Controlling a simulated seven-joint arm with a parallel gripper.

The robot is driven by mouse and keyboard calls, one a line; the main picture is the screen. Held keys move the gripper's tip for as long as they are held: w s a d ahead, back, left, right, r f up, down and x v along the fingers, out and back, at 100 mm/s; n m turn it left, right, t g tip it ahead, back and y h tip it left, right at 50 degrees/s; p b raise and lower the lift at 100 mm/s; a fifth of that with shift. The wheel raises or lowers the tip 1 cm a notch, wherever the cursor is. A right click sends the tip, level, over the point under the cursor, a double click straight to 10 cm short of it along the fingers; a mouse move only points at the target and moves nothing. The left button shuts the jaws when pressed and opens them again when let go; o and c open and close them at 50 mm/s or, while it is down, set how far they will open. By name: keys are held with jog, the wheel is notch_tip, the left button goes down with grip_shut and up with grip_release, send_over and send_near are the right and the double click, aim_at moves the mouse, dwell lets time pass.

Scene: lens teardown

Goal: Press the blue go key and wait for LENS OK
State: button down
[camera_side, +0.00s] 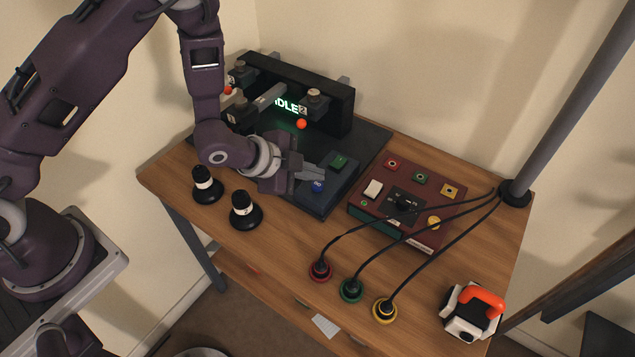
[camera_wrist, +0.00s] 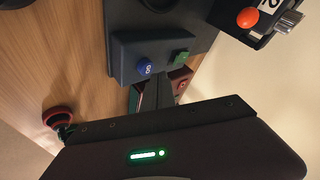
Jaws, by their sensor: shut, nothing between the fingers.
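The blue go key (camera_side: 318,186) sits on the sloped front panel of a dark machine, beside a green key (camera_side: 339,162). In the wrist view the blue key (camera_wrist: 145,66) and the green key (camera_wrist: 180,57) both show uncovered. My gripper (camera_side: 321,174) is shut and empty, its fingertips close to the blue key in the side view. I cannot tell if they touch it. The machine's green-lit display (camera_side: 291,105) reads IDLE, its first letter partly hidden by a grey part in front.
A maroon box (camera_side: 409,207) with a dial stands to the right. Black cables run to red, green and yellow plugs (camera_side: 352,290). Two black-and-white knobs (camera_side: 245,211) stand at left front. An orange-handled white and black device (camera_side: 472,311) sits at the right corner.

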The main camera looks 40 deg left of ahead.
aim_at(313, 186)
jog(key=shift+f, duration=0.25)
jog(key=shift+f, duration=0.4)
dwell(0.5)
jog(key=shift+r, duration=0.8)
jog(key=shift+r, duration=2.5)
